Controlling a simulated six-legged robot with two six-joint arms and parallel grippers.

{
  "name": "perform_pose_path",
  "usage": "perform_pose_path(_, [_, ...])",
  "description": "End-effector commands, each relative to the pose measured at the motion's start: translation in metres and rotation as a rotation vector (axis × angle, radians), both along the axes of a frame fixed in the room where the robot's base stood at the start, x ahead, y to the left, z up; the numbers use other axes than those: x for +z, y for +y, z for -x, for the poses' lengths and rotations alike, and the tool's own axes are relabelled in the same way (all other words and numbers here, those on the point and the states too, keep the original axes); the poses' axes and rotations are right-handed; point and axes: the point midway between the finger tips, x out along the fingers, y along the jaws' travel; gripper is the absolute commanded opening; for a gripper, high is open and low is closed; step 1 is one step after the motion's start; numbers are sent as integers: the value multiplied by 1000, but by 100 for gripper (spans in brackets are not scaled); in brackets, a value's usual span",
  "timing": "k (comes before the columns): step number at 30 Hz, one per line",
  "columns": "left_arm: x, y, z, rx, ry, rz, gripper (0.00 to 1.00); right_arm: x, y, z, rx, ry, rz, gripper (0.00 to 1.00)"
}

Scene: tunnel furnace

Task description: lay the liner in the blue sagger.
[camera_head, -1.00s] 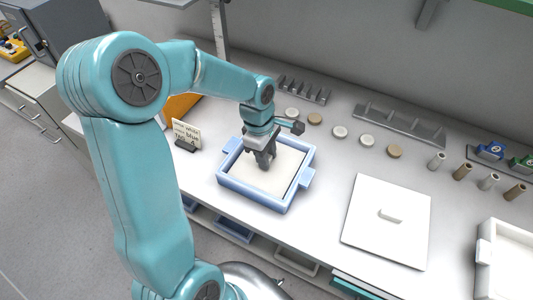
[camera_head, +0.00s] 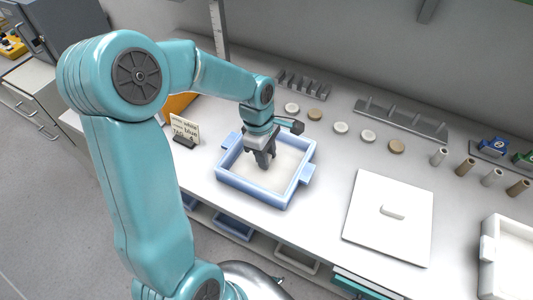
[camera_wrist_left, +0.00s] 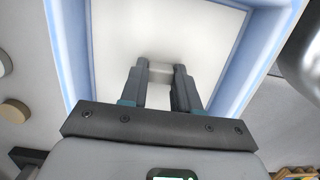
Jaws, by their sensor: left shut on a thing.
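The blue sagger (camera_head: 252,190) is a square light-blue tray with side lugs, standing on the bench in front of my left arm. The liner (camera_head: 286,163) is a flat off-white square inside the sagger's walls, and it also shows in the left wrist view (camera_wrist_left: 195,28). My left gripper (camera_head: 265,164) points down over the middle of the sagger. In the left wrist view its fingers (camera_wrist_left: 159,74) are shut on a small pale grip on the liner. Whether the liner's underside touches the sagger floor is hidden. My right gripper is out of view.
A white square plate with a small handle (camera_head: 365,222) lies right of the sagger. A white box (camera_head: 510,262) stands at the right edge. A sign card (camera_head: 186,130) stands left of the sagger. Several discs (camera_head: 340,128) and grey racks (camera_head: 400,120) are behind.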

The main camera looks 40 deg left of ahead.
Motion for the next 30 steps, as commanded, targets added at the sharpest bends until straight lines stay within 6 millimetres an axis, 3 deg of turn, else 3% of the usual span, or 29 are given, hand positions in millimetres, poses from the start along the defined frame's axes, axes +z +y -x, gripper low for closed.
perform_pose_path(2, [0,0,0,0,0,0,2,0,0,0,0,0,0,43])
perform_pose_path(3, [0,0,0,0,0,0,37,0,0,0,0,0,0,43])
perform_pose_path(5, [0,0,0,0,0,0,57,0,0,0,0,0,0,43])
perform_pose_path(6, [0,0,0,0,0,0,61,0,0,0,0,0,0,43])
perform_pose_path(17, [7,1,0,0,-1,-1,61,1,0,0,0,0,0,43])
perform_pose_path(20, [24,4,0,2,-6,-2,61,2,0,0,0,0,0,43])
perform_pose_path(30, [113,16,4,1,-6,-1,61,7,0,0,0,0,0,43])
